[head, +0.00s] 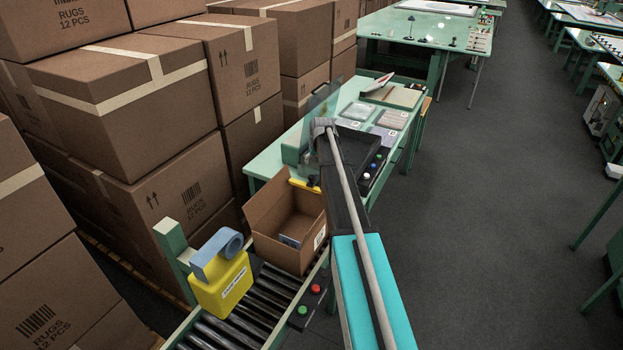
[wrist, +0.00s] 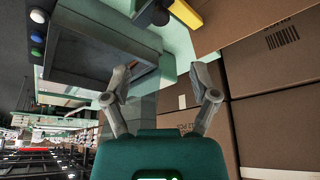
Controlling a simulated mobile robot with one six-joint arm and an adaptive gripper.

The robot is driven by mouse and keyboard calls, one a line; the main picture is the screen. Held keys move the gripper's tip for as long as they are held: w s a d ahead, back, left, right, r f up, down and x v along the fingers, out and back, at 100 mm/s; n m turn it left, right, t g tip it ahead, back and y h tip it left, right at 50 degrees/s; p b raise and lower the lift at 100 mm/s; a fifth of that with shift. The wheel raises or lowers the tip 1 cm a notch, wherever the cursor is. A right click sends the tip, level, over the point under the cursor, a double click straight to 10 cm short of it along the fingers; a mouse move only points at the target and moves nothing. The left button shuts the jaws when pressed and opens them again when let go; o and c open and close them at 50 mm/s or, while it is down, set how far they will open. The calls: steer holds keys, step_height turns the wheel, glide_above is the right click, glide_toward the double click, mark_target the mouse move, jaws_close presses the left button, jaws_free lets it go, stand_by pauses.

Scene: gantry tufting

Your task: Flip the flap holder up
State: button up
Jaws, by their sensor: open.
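A yellow bar, which looks like the flap holder (head: 304,186), lies low at the far edge of the open cardboard box (head: 262,217). In the wrist view a yellow piece (wrist: 186,13) with a black round part beside it shows at the top edge; it seems to be the same holder. My gripper (wrist: 160,97) is open and empty, its two fingers spread wide below the yellow piece and apart from it. In the head view my arm reaches over the green table's near end, and its fingers are hard to make out.
The box sits on a roller conveyor (head: 235,330) beside a yellow tape unit (head: 222,288). Stacked rug cartons (head: 130,100) wall off the left. A clear panel (head: 323,103) and a dark device with buttons (head: 372,165) stand by my arm.

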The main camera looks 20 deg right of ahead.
mark_target(311, 177)
steer(key=shift+b+x, duration=5.5)
steer(key=shift+x, duration=0.75)
jaws_close()
